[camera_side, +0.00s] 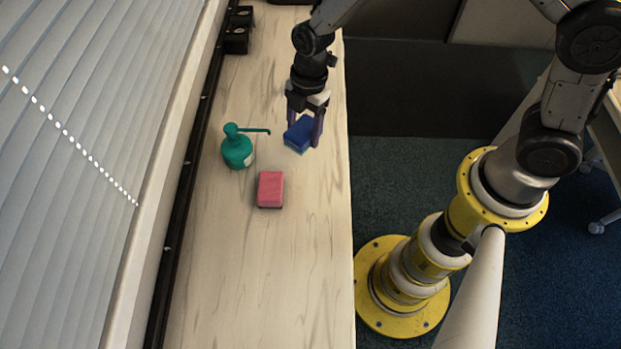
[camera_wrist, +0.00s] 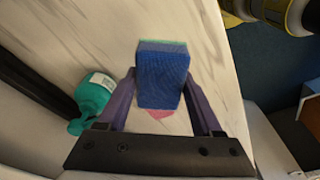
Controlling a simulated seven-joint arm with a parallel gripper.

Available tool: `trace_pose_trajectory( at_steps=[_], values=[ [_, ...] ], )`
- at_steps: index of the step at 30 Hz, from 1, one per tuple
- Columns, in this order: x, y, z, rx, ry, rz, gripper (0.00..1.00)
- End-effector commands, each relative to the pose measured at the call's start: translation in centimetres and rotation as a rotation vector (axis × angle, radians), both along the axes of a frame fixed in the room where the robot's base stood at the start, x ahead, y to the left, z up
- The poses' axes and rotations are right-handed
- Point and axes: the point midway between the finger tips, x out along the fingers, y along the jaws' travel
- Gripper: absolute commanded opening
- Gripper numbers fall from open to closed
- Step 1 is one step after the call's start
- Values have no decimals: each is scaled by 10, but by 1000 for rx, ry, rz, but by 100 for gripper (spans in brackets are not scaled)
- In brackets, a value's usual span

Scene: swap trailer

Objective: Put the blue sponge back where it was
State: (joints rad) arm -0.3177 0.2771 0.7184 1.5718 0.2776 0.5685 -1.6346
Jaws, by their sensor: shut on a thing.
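The blue sponge (camera_side: 299,134) is between the fingers of my gripper (camera_side: 305,128), over the wooden surface near its right edge in the side view. In the wrist view the blue sponge (camera_wrist: 161,80) fills the space between the two purple fingers of my gripper (camera_wrist: 163,92), which is shut on it. The sponge has a thin green layer along one edge. It looks tilted; whether it touches the surface I cannot tell. A pink sponge (camera_side: 270,189) lies on the surface, nearer the camera and to the left. In the wrist view it is mostly hidden behind the blue sponge.
A green pump bottle (camera_side: 237,150) stands left of my gripper, its spout pointing right towards the blue sponge. Window blinds (camera_side: 80,130) line the left side. Black objects (camera_side: 238,30) sit at the far end. The near part of the wooden surface (camera_side: 262,280) is clear.

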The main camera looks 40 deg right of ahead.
Motion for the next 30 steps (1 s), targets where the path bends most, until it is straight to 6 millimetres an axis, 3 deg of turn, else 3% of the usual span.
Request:
trace_pose_trajectory(
  at_steps=[12,18,24,30],
  values=[
    [-141,-23,33,2,-5,484,15],
    [-187,-32,46,2,-5,601,15],
    [-201,-31,56,2,-6,631,15],
    [-183,-15,48,1,3,641,15]
  ],
)
